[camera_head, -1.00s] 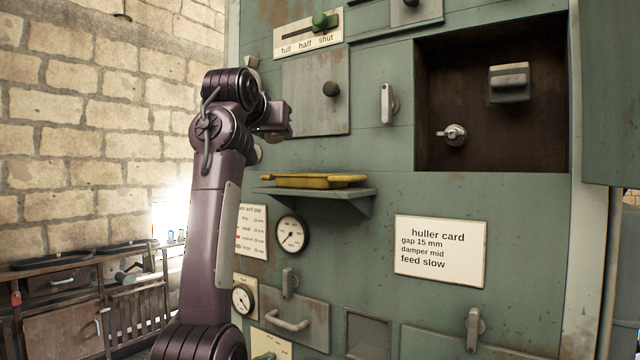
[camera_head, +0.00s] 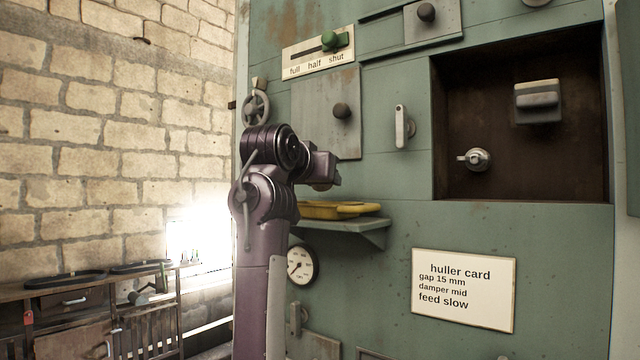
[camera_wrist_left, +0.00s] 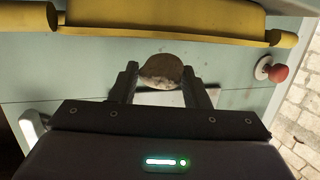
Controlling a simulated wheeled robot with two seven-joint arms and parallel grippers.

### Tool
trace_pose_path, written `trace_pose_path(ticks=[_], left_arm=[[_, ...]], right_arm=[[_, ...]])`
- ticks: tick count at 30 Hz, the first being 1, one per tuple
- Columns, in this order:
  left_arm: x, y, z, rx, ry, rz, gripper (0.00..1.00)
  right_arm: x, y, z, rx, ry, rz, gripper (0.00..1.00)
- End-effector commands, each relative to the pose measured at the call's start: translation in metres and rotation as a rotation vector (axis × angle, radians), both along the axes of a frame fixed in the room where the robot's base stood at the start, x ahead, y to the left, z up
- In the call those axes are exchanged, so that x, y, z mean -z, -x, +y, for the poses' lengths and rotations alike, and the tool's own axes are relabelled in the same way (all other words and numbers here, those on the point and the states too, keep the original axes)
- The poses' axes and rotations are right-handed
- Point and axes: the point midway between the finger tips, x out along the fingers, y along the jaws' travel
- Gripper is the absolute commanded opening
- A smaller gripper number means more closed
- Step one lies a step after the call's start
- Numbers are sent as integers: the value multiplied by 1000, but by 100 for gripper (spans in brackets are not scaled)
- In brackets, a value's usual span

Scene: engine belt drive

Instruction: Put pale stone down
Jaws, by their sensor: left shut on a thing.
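The pale stone (camera_wrist_left: 160,72), round with a brown upper part and a lighter lower edge, sits between the fingertips of my left gripper (camera_wrist_left: 160,82) in the left wrist view. In the head view this gripper (camera_head: 325,175) is just above the yellow tray (camera_head: 340,209) on the small green shelf (camera_head: 350,226). The stone is mostly hidden there by the gripper. The yellow tray also crosses the top of the wrist view (camera_wrist_left: 160,20). Whether the stone is directly over the tray I cannot tell. My right gripper is in neither view.
Above the shelf, a grey plate with a dark knob (camera_head: 341,111) and a pale handle (camera_head: 402,127) stick out from the green panel. A gauge (camera_head: 301,265) is below the shelf. A dark recess (camera_head: 500,170) opens at the right. A red knob (camera_wrist_left: 277,73) shows in the wrist view.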

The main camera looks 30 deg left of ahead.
Motion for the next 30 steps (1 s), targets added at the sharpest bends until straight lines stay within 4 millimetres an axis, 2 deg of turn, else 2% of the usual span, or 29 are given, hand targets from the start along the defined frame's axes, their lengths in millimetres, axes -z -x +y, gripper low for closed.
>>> trace_pose_path(ticks=[3, 6, 27, 28, 30], left_arm=[[10, 0, 0, 0, 1, -1, 18], [14, 1, 0, 0, 1, -2, 18], [26, 1, 0, -1, 0, -2, 18], [26, 1, 0, -1, 1, -1, 43], [26, 1, 0, 0, 1, -1, 52]], right_arm=[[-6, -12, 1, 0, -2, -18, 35], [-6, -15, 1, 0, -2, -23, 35], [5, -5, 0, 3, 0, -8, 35], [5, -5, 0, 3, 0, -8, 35], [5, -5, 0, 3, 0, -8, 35]])
